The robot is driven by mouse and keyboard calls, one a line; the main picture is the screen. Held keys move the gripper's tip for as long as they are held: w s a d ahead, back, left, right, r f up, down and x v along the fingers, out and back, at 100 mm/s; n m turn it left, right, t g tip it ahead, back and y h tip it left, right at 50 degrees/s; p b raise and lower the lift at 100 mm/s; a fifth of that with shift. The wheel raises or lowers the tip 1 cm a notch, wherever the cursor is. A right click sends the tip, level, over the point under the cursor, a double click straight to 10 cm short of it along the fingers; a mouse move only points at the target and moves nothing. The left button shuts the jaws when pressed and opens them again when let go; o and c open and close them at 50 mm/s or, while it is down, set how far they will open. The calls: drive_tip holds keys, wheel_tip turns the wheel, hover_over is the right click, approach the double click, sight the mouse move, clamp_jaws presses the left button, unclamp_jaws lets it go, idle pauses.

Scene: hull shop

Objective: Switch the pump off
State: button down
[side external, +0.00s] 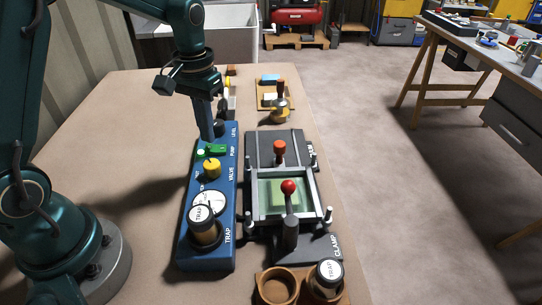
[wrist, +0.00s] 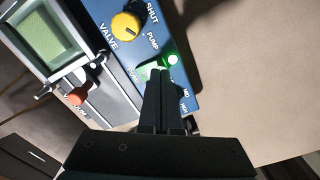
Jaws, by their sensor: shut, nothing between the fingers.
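The pump switch (side external: 211,150) is a green rocker on the blue control panel (side external: 226,192), beside the PUMP label. In the wrist view the switch (wrist: 148,72) is partly hidden behind my fingers, and a green lamp (wrist: 172,59) glows beside it. My gripper (side external: 207,138) is shut and empty, pointing down with its fingertips at the switch; I cannot tell whether they touch it. The shut fingers also show in the wrist view (wrist: 160,75).
A yellow valve knob (side external: 212,168) and a round gauge (side external: 208,203) share the panel. A clamp frame with a red-ball lever (side external: 288,187) stands to the right. Wooden holders (side external: 277,285) sit in front. The table's left part (side external: 110,130) is mostly clear.

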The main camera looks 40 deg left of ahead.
sight(210, 147)
drive_tip(key=shift+f, duration=0.9)
idle(0.7)
drive_tip(key=shift+r, duration=3.5)
drive_tip(key=s+d+r+m+t, duration=0.2)
drive_tip(key=s+d+r+t, duration=0.1)
drive_tip(key=s+d+r, duration=0.3)
drive_tip(key=s+f+m+t, duration=0.1)
drive_tip(key=s+f+t, duration=0.1)
drive_tip(key=s, duration=0.6)
drive_tip(key=shift+d+f+t, duration=0.3)
drive_tip(key=shift+d+f, duration=0.15)
drive_tip(key=shift+f, duration=0.05)
